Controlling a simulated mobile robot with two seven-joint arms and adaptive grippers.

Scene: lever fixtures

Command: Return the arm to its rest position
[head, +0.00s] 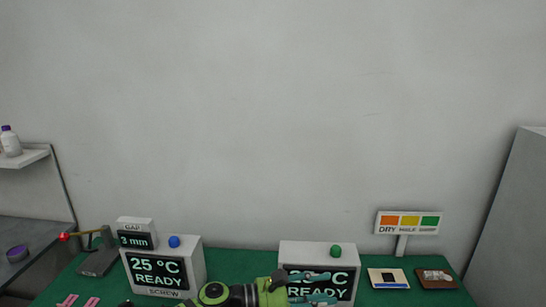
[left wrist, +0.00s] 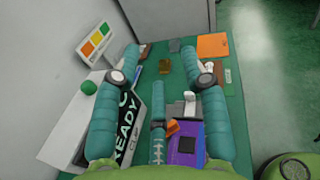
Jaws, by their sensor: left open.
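My left gripper (head: 312,289) shows at the bottom middle of the head view, with a green body and teal fingers. Its fingers overlap the front of the right-hand READY display box (head: 290,254), hiding part of the screen. In the left wrist view the gripper (left wrist: 160,66) has its teal fingers spread wide, with nothing held between them. The display box (left wrist: 75,125) with its green button (left wrist: 88,88) stands to the left of the fingers there. A purple device (left wrist: 185,143) lies below, partly hidden by a finger. My right gripper is in neither view.
A red-knobbed lever (head: 65,237), a gap display (head: 136,233) and another READY box (head: 163,271) with a blue button stand at left. A color sign (head: 408,222), a white pad (head: 388,279) and a brown tray (head: 436,279) are at right.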

